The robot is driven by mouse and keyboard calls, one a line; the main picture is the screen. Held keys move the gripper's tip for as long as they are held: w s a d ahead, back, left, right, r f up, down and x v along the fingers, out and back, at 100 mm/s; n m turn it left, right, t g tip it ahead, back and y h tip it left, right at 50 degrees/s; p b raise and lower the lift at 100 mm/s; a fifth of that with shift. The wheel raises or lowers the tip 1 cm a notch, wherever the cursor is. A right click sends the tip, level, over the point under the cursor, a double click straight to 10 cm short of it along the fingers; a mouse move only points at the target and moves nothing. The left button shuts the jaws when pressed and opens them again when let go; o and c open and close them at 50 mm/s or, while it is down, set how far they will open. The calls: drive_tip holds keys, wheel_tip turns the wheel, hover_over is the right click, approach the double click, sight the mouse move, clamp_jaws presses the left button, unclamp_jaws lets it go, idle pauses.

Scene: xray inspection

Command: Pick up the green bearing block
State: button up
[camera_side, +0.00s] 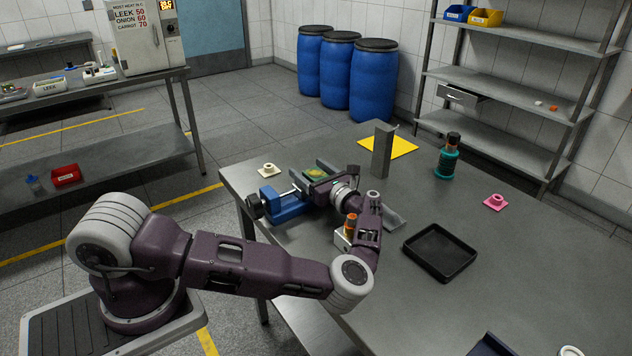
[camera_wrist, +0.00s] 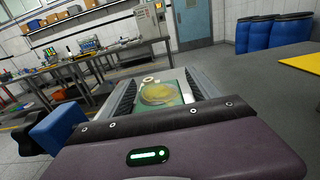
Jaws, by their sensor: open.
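The green bearing block (camera_side: 315,174) has a yellowish round top and sits at the blue vise (camera_side: 288,207) near the left part of the steel table. In the wrist view the green block (camera_wrist: 160,94) lies between the two finger pads of my gripper (camera_wrist: 159,80), with the fingers apart on either side. My gripper (camera_side: 314,177) is open and low over the vise in the side view. I cannot tell whether either pad touches the block. The block's underside and its seat are hidden.
A cream flanged part (camera_side: 269,170) lies beyond the vise.

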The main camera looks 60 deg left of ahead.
drive_tip(key=shift+a, duration=0.15)
clamp_jaws()
drive_tip(key=shift+r, duration=0.1)
wheel_tip(320, 180, up, 10)
idle(0.6)
